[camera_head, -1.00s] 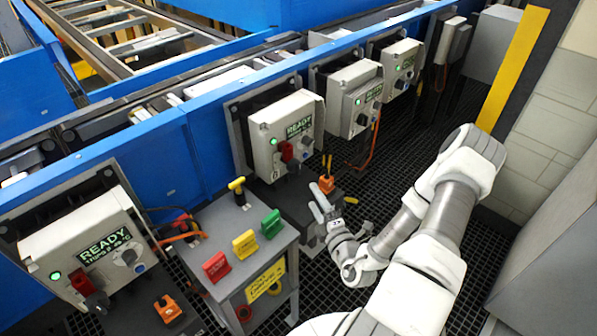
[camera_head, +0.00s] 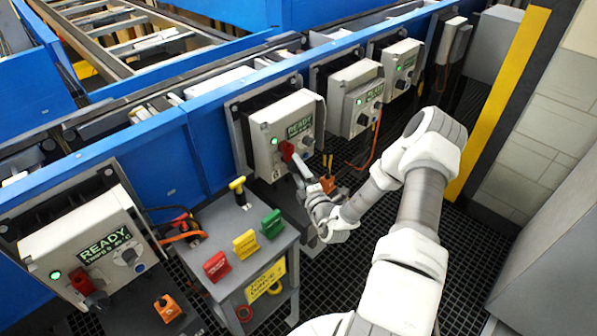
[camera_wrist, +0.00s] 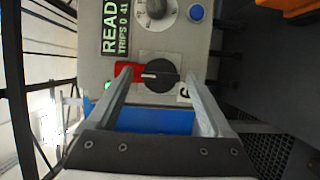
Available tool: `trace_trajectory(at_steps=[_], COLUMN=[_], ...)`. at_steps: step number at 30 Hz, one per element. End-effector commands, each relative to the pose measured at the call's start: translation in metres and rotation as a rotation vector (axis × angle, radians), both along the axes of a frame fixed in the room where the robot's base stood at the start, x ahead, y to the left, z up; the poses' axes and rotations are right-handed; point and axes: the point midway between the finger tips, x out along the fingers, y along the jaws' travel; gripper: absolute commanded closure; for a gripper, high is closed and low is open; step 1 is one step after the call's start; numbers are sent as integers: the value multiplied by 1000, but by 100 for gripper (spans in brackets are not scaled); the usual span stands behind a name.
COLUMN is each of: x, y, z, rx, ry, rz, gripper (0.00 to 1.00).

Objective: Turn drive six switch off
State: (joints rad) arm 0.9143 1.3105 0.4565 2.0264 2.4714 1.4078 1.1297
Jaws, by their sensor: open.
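The drive six box (camera_head: 283,133) is a light grey panel on the blue rail, with a green lamp and a READY display. My gripper (camera_head: 297,165) is open and close to the front of the box. I cannot tell whether the fingers touch the knob.
A small grey cart (camera_head: 240,235) with red, yellow and green tags and a yellow-handled item stands left of my gripper. An orange part (camera_head: 328,184) sits just right of it. Other drive boxes (camera_head: 355,98) line the rail. A dark grating floor is open below.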

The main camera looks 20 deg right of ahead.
Motion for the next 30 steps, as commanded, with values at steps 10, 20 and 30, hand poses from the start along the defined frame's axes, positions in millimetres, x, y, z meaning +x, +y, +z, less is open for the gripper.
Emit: trace_trajectory(at_steps=[10, 20, 30], x=[0, -1, -1], y=[0, 0, 0], z=[0, 0, -3], rx=[0, -8, -145], ry=[0, -3, -54], rz=[0, 0, -1], gripper=[73, 100, 100])
